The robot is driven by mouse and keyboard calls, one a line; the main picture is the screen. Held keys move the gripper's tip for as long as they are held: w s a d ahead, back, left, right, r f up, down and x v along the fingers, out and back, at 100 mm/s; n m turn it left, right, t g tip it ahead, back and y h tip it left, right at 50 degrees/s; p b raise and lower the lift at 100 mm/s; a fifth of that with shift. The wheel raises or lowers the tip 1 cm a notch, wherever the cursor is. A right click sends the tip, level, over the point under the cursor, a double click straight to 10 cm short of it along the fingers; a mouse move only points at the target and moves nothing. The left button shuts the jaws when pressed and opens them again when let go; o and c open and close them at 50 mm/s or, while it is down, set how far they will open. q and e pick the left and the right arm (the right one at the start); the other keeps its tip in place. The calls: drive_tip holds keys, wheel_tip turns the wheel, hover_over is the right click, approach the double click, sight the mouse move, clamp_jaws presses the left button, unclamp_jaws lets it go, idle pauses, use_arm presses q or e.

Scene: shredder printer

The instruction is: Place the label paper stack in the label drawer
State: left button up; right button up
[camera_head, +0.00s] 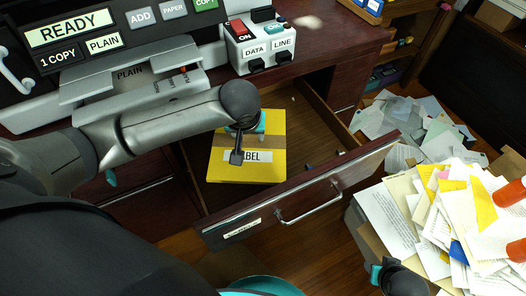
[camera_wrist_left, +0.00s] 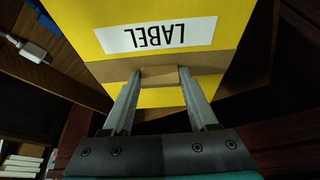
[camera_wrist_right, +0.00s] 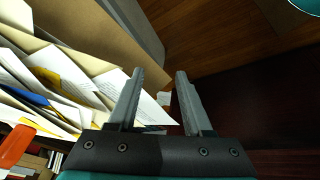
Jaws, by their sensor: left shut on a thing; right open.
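The label paper stack (camera_head: 262,171) is yellow with a brown band and a white LABEL strip. It shows over the left part of the open drawer (camera_head: 309,145); whether it rests on the drawer floor I cannot tell. My left gripper (camera_head: 237,156) is above it. In the left wrist view its fingers (camera_wrist_left: 158,72) are shut on the stack (camera_wrist_left: 235,14) at the brown band. The drawer's wooden front carries a metal handle and a small label too small to read. My right gripper (camera_wrist_right: 157,74) is open and empty, beside the paper pile at the lower right.
The printer (camera_head: 125,32) with READY and PLAIN labels stands above the drawer. A switch box (camera_head: 263,45) marked DATA and LINE sits at the desk edge. A large paper pile (camera_head: 437,222) with orange items lies right of the drawer. Loose papers (camera_head: 400,118) cover the floor behind it.

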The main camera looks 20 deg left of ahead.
use_arm(q)
drive_tip(key=shift+s+a+n, duration=0.6)
drive_tip(key=shift+s+a, duration=0.15)
drive_tip(key=shift+s, duration=0.2)
drive_tip(key=shift+f+y+b, duration=0.1)
drive_tip(key=shift+y+b, duration=0.2)
use_arm(e)
drive_tip(key=s+a+f+g, duration=0.2)
drive_tip(key=s+a+f, duration=0.15)
drive_tip(key=s, duration=0.45)
use_arm(q)
drive_tip(key=shift+s+a+f, duration=0.1)
drive_tip(key=shift+f, duration=0.2)
wheel_tip(320, 180, down, 5)
drive_tip(key=b, duration=0.3)
drive_tip(key=shift+r, duration=0.2)
drive_tip(key=shift+f+b, duration=0.4)
drive_tip(key=shift+f, duration=0.25)
drive_tip(key=shift+f+b, duration=1)
drive_tip(key=shift+f, duration=0.65)
use_arm(e)
drive_tip(key=w+a+r+t+y, duration=0.1)
drive_tip(key=w+r+t, duration=0.1)
drive_tip(key=r, duration=1)
drive_tip(key=shift+w, duration=0.65)
use_arm(q)
drive_tip(key=shift+f, duration=0.1)
use_arm(e)
drive_tip(key=shift+a, duration=0.1)
